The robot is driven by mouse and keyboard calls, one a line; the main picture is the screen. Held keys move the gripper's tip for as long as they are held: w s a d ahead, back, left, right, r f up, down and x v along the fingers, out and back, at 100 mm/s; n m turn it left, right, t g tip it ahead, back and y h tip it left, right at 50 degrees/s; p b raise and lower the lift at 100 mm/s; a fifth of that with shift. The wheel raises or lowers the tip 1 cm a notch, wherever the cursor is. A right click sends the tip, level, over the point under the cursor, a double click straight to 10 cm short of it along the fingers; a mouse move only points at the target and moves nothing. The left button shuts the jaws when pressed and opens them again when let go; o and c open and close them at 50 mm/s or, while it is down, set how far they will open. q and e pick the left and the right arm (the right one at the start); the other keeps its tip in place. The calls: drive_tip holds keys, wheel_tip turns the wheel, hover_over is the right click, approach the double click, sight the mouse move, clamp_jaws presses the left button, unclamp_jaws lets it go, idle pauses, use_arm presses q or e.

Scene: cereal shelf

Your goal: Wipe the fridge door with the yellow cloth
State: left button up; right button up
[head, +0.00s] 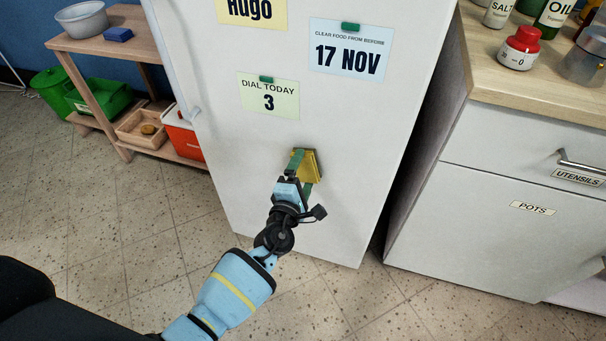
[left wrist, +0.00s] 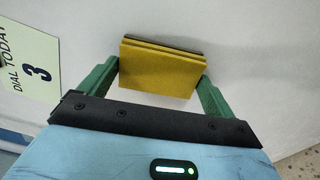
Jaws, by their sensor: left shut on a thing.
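The white fridge door (head: 235,200) stands upright in the middle of the head view. The yellow cloth (head: 309,166) is a folded, layered pad at the lower part of the door. My left gripper (head: 304,172) is shut on it; in the left wrist view the cloth (left wrist: 160,72) sits between the two green fingers. The cloth is against or very close to the door; its far side is hidden, so I cannot tell if it touches all along. My right gripper is not in view.
Notes hang on the door under green magnets: a "DIAL TODAY 3" note (head: 268,98) just above the cloth, a "17 NOV" note (head: 350,50) and a "Hugo" note (head: 252,10). A counter cabinet (head: 490,225) stands right, a wooden shelf (head: 95,95) left. The lower door is bare.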

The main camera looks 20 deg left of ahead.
use_arm(q)
drive_tip(key=a, duration=0.1)
drive_tip(key=a+r+p, duration=0.2)
drive_tip(key=a, duration=0.1)
drive_tip(key=shift+w, duration=0.15)
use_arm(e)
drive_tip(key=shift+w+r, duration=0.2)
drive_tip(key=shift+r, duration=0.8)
use_arm(q)
drive_tip(key=shift+d, duration=0.1)
drive_tip(key=d, duration=0.3)
drive_tip(key=shift+d+p, duration=0.3)
drive_tip(key=shift+d, duration=0.25)
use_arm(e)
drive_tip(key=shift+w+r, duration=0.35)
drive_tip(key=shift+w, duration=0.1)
use_arm(q)
drive_tip(key=shift+s+f, duration=0.1)
drive_tip(key=shift+s, duration=0.1)
